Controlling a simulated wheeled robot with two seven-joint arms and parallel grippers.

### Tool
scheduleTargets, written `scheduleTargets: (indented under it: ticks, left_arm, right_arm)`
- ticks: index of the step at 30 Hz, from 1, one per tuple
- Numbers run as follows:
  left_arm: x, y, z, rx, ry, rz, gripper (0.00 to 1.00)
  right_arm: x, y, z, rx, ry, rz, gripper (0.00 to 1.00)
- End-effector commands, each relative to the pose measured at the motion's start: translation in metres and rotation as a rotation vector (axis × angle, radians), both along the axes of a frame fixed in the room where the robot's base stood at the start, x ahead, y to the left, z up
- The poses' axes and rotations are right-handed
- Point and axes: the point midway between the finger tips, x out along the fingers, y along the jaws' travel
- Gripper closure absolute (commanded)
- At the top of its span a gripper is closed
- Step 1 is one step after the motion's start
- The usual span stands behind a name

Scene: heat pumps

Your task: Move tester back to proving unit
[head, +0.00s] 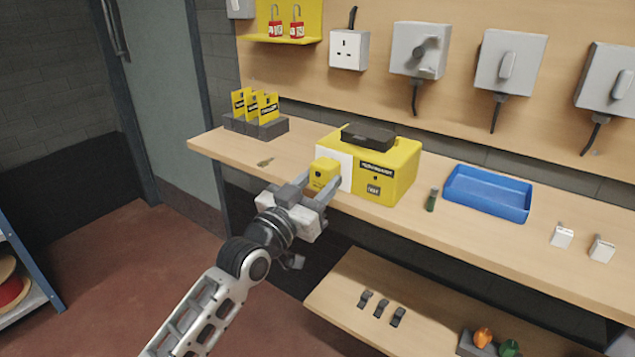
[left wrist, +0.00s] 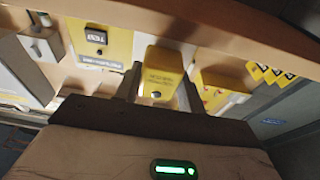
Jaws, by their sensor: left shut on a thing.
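The tester (head: 323,172) is a small yellow block with a dark spot on its face. My left gripper (head: 309,191) is shut on it, with a finger on each side, near the front edge of the bench. In the left wrist view the tester (left wrist: 160,72) sits between the two fingers. A large yellow box (head: 392,183), apparently the proving unit, stands on the bench just right of the tester. It has dark labels, a white side panel and a black piece on top. I cannot tell whether the tester touches it. My right gripper is not in view.
The wooden bench (head: 460,235) holds yellow cards in a dark stand (head: 268,128), a small green cylinder (head: 431,200), a blue tray (head: 487,192) and two small white pieces. Grey switch boxes (head: 419,49) hang behind. A lower shelf (head: 345,318) carries small dark clips.

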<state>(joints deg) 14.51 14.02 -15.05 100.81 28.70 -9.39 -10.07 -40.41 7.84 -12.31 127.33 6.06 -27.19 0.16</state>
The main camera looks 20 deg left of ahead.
Motion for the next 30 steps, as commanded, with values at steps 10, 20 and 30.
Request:
scheduleTargets:
  ticks: [10,20,30]
  left_arm:
    - [0.0006,0.0000,0.0004,0.000,-0.001,0.000,0.88]
    - [0.0051,-0.0019,0.0002,0.000,-0.001,0.000,0.88]
    - [0.0058,-0.0020,0.0001,0.000,-0.001,0.000,0.44]
  right_arm:
    - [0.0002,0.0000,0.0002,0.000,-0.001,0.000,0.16]
    - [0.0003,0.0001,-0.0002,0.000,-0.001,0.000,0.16]
    - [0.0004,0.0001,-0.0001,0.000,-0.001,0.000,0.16]
